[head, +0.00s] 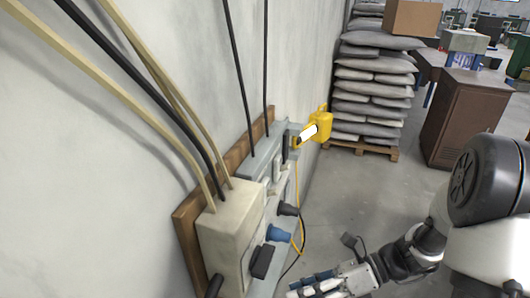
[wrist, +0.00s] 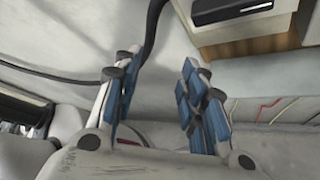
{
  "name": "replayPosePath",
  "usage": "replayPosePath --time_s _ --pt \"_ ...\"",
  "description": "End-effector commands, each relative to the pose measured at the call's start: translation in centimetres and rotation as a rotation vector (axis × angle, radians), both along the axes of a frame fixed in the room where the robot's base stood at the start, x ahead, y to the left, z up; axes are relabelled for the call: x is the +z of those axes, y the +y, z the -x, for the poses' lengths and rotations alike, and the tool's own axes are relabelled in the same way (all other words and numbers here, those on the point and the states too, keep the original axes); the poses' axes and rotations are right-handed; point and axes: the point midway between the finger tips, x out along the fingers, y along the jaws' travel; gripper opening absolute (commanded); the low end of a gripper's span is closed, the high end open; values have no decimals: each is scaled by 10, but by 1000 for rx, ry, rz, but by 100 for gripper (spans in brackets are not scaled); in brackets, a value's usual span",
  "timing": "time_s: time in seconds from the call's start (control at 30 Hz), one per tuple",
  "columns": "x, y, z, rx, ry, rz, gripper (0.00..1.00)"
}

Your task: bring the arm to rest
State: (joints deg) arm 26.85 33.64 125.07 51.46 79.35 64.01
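My arm reaches in from the right edge of the head view and bends down to the bottom. My gripper (head: 316,285) is at the bottom edge there, low in front of the wall boxes and partly cut off by the frame. In the wrist view my gripper (wrist: 160,80) shows two fingers with blue pads. They stand apart with a clear gap, and nothing is between them. Through the gap I see a pale grey surface and a dark cable (wrist: 65,76).
A beige electrical box (head: 228,238) and a grey socket panel (head: 257,168) are on a wooden board on the left wall. A yellow lockout device (head: 321,122) sticks out there. Stacked sacks (head: 372,92) and a brown cabinet (head: 463,118) stand behind. Floor (head: 360,190) between is clear.

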Motion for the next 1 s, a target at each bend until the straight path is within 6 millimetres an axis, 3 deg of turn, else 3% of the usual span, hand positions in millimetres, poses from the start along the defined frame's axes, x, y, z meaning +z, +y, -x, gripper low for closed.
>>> replayPosePath --time_s 0.23,0.5,0.8,1.0 --pt "-18 4 50 492 -527 277 38" --pt "-40 -17 87 1081 -1059 540 38" --pt "-52 -46 102 1712 -1488 803 38" --pt "-49 -55 104 1908 -1581 888 38"
